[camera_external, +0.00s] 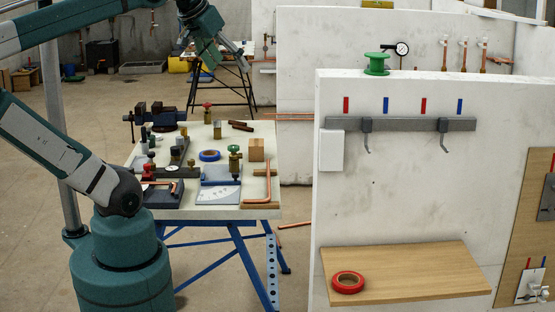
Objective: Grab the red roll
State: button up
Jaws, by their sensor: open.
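The red roll (336,287) is a ring of tape lying flat near the front left corner of a wooden shelf (420,272). The shelf is fixed low on a white wall panel at the right. My gripper (222,66) is at the upper middle of the picture, high up and pointing down. It is open with its fingers spread, and I see nothing between them. It is well apart from the red roll, up and to the left of it in the picture. The roll is in plain view.
A workbench (262,212) left of the panel holds a vise, fittings, copper pipe and a blue tape roll (209,156). A green spool (377,65) and a gauge (402,48) are by the panel's top. A grey rail (400,124) with hooks hangs above the shelf. The shelf's right side is clear.

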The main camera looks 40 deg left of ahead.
jog(key=w+d+r+m+g, duration=0.1)
jog(key=w+d+r+m, duration=0.1)
jog(key=d+m, duration=0.35)
jog(key=w+d+r+m+g+h, duration=0.1)
jog(key=w+d+m+g, duration=0.15)
jog(key=d, duration=0.65)
jog(key=w+d+r+m+g, duration=0.1)
jog(key=w+d+r+m, duration=0.15)
jog(key=d, duration=0.45)
jog(key=s+d+f+m+g+y+b, duration=0.1)
jog(key=d+m, duration=0.4)
jog(key=d, duration=0.6)
jog(key=s+d+f+m+g+b, duration=0.15)
jog(key=d+m, duration=0.35)
jog(key=d, duration=0.6)
notch_tip(320, 180, down, 51)
jog(key=p, duration=0.1)
jog(key=shift+w+a+n, duration=0.3)
jog(key=shift+a+n, duration=0.05)
jog(key=shift+a, duration=0.1)
jog(key=shift+f, duration=1.2)
